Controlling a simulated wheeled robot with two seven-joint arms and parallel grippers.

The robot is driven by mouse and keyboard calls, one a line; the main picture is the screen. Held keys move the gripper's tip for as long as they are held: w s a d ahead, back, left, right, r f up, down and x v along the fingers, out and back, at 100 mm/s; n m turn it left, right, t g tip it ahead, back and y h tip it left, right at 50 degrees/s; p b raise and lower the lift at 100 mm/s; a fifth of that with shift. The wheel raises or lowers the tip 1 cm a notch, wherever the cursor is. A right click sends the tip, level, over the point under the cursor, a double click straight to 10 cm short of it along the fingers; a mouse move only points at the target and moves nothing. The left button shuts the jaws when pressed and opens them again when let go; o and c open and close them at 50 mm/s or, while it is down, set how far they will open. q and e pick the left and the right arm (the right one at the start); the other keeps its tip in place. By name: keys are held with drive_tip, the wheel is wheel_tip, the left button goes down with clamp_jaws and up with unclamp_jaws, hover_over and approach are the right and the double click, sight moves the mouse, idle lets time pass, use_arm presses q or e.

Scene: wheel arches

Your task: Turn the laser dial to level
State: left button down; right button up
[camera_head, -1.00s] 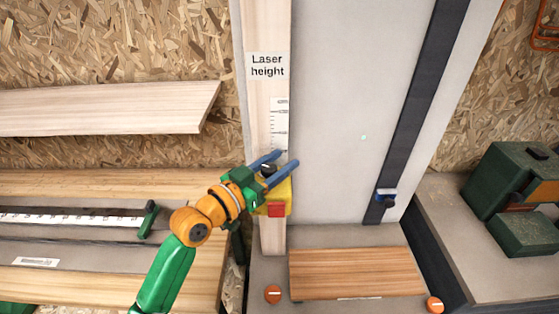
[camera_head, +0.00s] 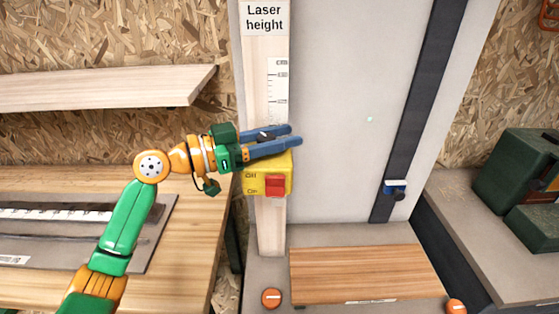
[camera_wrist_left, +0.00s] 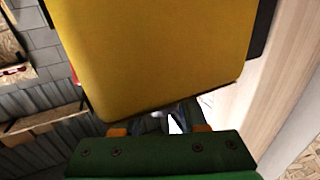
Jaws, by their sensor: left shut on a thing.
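The yellow laser unit (camera_head: 256,181) sits on the upright wooden post, with a red switch (camera_head: 275,185) on its front. My left gripper (camera_head: 298,136) lies just above the unit, its blue fingers pointing right. A small dark knob (camera_head: 264,136), apparently the laser dial, shows between the fingers, and the gripper is shut on it. The fingers hide most of it, so its setting cannot be read. In the left wrist view a yellow body (camera_wrist_left: 155,50) fills the upper middle, and the fingertips are hidden. My right gripper is not in view.
A pale spot (camera_head: 370,119) shows on the grey board. A "Laser height" label (camera_head: 265,18) and scale (camera_head: 278,85) are on the post. A wooden board (camera_head: 355,275) lies below, between orange knobs. A dark rail (camera_head: 425,100) stands right, a workbench (camera_head: 190,240) left.

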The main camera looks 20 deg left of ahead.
use_arm(q)
drive_tip(key=shift+f+m+g+h+b, duration=0.25)
drive_tip(key=shift+m+g+h+b, duration=0.15)
drive_tip(key=shift+m+g, duration=0.15)
drive_tip(key=shift+s+d+r+m+g+h, duration=0.15)
drive_tip(key=shift+m+g+h, duration=0.25)
drive_tip(key=shift+g, duration=0.25)
drive_tip(key=shift+s+r+m+g+h, duration=0.15)
drive_tip(key=shift+m+g+h, duration=0.15)
drive_tip(key=shift+m+g, duration=0.25)
drive_tip(key=g, duration=0.1)
drive_tip(key=m+g, duration=0.1)
drive_tip(key=m+g+h, duration=0.1)
drive_tip(key=shift+s+d+r+g+p, duration=0.1)
drive_tip(key=shift+s+r+g+p, duration=0.15)
drive_tip(key=shift+p, duration=0.1)
drive_tip(key=shift+s+f+m+g+h+p, duration=0.15)
drive_tip(key=shift+m+g+p, duration=0.1)
drive_tip(key=shift+m+g, duration=0.35)
drive_tip(key=shift+s+f+m+g+h+p, duration=0.1)
drive_tip(key=shift+m+g+h+p, duration=0.15)
drive_tip(key=shift+g, duration=0.55)
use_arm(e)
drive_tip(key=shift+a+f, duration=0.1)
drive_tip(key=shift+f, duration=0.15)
use_arm(q)
drive_tip(key=c, duration=0.8)
unclamp_jaws()
drive_tip(key=shift+o, duration=0.2)
